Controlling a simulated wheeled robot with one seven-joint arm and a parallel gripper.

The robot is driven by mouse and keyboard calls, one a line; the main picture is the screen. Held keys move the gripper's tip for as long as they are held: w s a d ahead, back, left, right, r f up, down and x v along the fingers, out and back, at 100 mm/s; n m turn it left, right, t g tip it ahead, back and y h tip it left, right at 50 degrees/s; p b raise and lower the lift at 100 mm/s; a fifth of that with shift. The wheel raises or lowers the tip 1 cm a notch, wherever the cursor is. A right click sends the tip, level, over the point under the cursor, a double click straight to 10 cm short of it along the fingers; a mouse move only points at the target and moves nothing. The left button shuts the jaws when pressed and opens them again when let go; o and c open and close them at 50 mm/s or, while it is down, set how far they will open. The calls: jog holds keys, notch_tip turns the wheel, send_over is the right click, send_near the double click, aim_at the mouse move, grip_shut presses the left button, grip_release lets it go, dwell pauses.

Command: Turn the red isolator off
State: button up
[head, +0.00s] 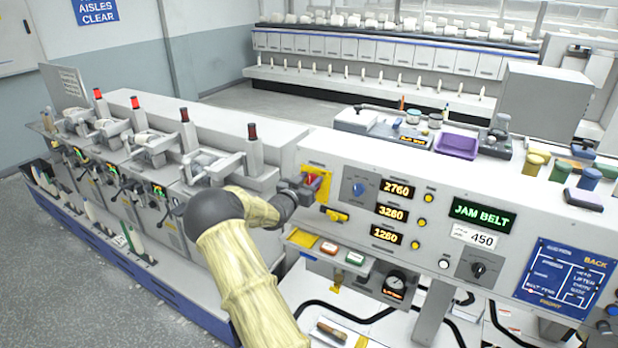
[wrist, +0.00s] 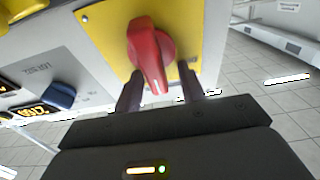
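The red isolator (head: 313,179) is a rotary handle on a yellow plate (head: 323,171) at the left end of the control panel. In the wrist view, the red handle (wrist: 150,55) points down the picture, towards my gripper, on its yellow plate (wrist: 101,30). My gripper (wrist: 160,88) has its two dark fingers apart, one on each side of the handle's tip. A gap shows between the handle and the right finger; I cannot tell whether the left finger touches. In the head view, my gripper (head: 300,189) is right at the isolator and partly covers it.
A blue knob (head: 359,188) and amber displays (head: 396,188) sit right of the isolator, and a yellow-and-black part (head: 334,214) lies just below it. Spindle units (head: 150,145) stand at left.

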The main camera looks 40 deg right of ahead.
jog(key=shift+s+r, duration=0.1)
jog(key=shift+s, duration=0.05)
grip_shut()
jog(key=shift+n+b, duration=0.3)
jog(key=shift+n, duration=0.2)
jog(key=n, duration=0.1)
jog(key=n+b, duration=0.1)
jog(key=n+t, duration=0.1)
jog(key=n, duration=0.1)
jog(key=shift+w+a+f+y+b, duration=0.15)
jog(key=shift+w+f+y+b, duration=0.1)
jog(key=shift+w+y+b, duration=0.15)
jog(key=n+y+b, duration=0.1)
jog(key=n, duration=0.4)
jog(key=f+n+t+y+b, duration=0.1)
jog(key=n, duration=0.4)
jog(key=w+a+f+n+y+b, duration=0.1)
jog(key=n+b, duration=0.1)
jog(key=n, duration=0.3)
jog(key=shift+w+y, duration=0.1)
jog(key=shift+y, duration=0.2)
